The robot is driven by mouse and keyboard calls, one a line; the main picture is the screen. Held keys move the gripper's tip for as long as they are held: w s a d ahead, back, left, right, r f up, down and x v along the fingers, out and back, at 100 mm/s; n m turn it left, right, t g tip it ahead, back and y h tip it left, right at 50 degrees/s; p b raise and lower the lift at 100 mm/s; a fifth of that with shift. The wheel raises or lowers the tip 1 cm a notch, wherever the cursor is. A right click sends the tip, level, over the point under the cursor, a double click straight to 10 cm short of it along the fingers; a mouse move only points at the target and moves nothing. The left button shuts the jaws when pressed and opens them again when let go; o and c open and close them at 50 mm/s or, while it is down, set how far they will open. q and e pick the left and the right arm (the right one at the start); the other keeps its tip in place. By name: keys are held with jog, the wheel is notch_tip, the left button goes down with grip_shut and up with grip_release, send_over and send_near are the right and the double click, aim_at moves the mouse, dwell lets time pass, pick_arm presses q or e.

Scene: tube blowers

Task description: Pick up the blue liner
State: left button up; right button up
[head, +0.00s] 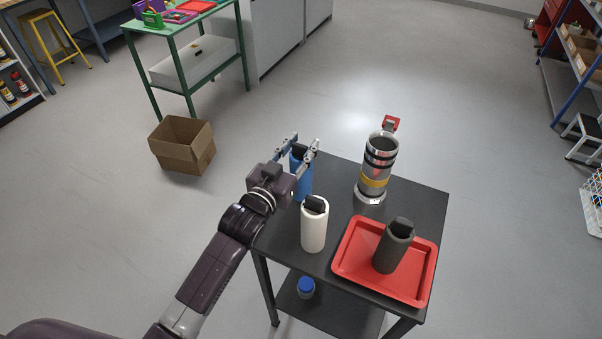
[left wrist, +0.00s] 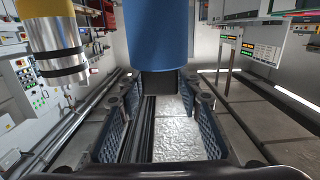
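The blue liner (head: 303,184) stands upright at the left back edge of the black cart, with a dark handle on top. My left gripper (head: 297,151) is at its top and hides part of it. In the left wrist view the liner (left wrist: 158,35) appears upside down. Its dark handle lies between the tips of my open left gripper (left wrist: 160,85), with gaps on both sides. I cannot tell how deep the handle sits between the fingers. My right gripper is not in view.
On the black cart (head: 425,200) stand a white liner (head: 314,228), a metal cylinder with a yellow band (head: 376,170), and a red tray (head: 352,270) holding a dark grey liner (head: 392,250). A cardboard box (head: 181,150) sits on the open floor to the left.

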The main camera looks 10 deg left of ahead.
pick_arm(q)
grip_shut()
jog(key=shift+r, duration=0.15)
